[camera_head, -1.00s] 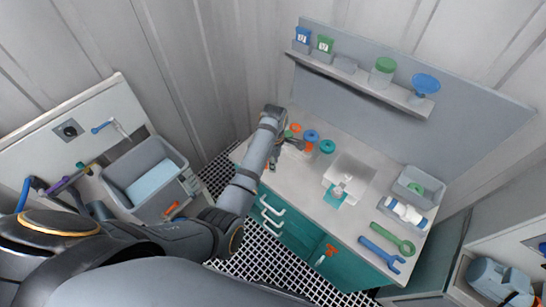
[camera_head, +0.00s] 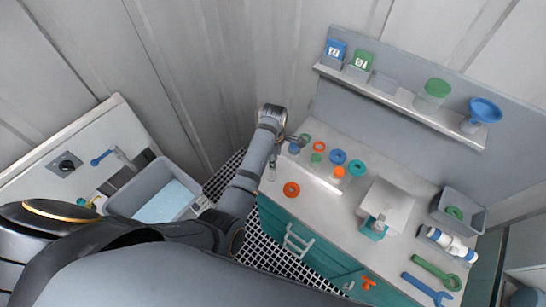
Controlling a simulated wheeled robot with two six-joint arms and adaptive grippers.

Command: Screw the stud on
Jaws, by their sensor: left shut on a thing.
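My left gripper (camera_head: 290,139) is at the far left end of the bench, over its back edge. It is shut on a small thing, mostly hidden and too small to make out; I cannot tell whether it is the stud. A small blue part (camera_head: 294,148) is close beside the fingers. An orange ring (camera_head: 319,145), a green part (camera_head: 316,158), a blue ring (camera_head: 338,156), an orange-topped part (camera_head: 339,172) and a teal ring (camera_head: 357,167) stand to its right. Another orange ring (camera_head: 291,189) lies near the front edge. My right gripper is not in view.
A grey bin (camera_head: 470,205), white bottle (camera_head: 447,243), green wrench (camera_head: 437,271) and blue wrench (camera_head: 427,289) are at right. A shelf (camera_head: 400,97) with containers runs above. A grey tub (camera_head: 150,190) is at left.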

